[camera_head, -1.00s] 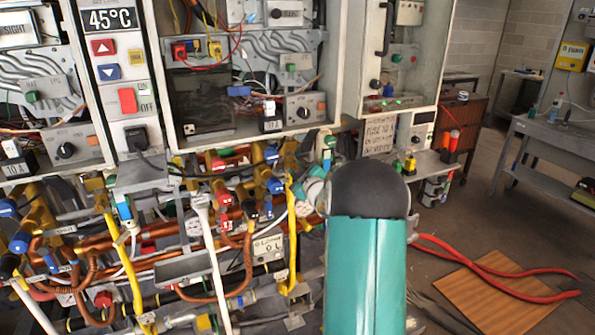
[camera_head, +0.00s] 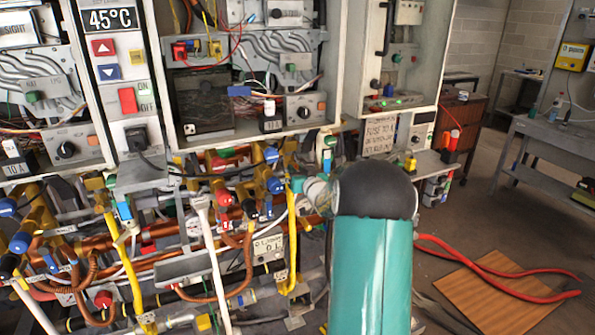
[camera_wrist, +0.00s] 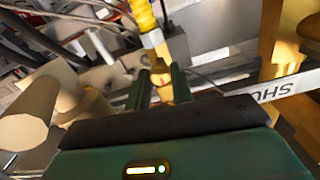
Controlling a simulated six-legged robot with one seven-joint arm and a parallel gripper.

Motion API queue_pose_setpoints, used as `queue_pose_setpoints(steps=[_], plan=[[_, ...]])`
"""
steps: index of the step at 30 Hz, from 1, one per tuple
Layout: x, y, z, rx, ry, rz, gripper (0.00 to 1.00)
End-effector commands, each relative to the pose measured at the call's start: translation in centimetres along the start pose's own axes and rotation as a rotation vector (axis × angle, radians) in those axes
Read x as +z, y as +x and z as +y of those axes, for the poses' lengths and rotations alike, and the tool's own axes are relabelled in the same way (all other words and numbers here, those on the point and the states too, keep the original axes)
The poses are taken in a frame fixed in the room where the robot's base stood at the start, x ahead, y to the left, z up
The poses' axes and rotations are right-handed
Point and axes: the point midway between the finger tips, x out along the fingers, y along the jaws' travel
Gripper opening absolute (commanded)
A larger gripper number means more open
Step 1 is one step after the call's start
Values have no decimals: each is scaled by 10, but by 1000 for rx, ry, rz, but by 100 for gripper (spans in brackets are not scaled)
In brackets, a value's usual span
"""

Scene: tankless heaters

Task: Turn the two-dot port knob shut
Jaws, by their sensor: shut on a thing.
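In the wrist view my gripper (camera_wrist: 160,92) has its two dark green fingers on either side of a small brass-yellow piece (camera_wrist: 161,79) with a reddish mark. It is shut on this piece, which sits at the lower end of a yellow hose (camera_wrist: 143,14). No dots are readable on it, so I cannot tell whether it is the two-dot port knob. In the head view my teal arm hides most of the gripper, beside the yellow hose. Several coloured knobs show on the pipework, among them a blue one (camera_head: 275,186) and a red one (camera_head: 225,199); their dot marks are too small to read.
Crowded copper pipes (camera_head: 140,262) and hoses fill the area below the open heater cabinets. A white label strip (camera_wrist: 285,90) and a pale cylinder (camera_wrist: 28,110) lie close to my gripper. A wooden board (camera_head: 500,290) with a red hose is on the floor at right.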

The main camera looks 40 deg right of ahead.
Motion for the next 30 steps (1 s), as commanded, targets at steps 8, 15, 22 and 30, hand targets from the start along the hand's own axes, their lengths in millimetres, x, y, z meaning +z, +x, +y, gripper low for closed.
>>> queue_pose_setpoints(steps=[8, 15, 22, 30], plan=[[1, -1, 0, 1, 83, -3, 0], [2, -1, 0, 1, 96, -3, 0], [2, -1, 0, 1, 95, -3, 25], [1, 0, 0, 0, 94, -1, 45]])
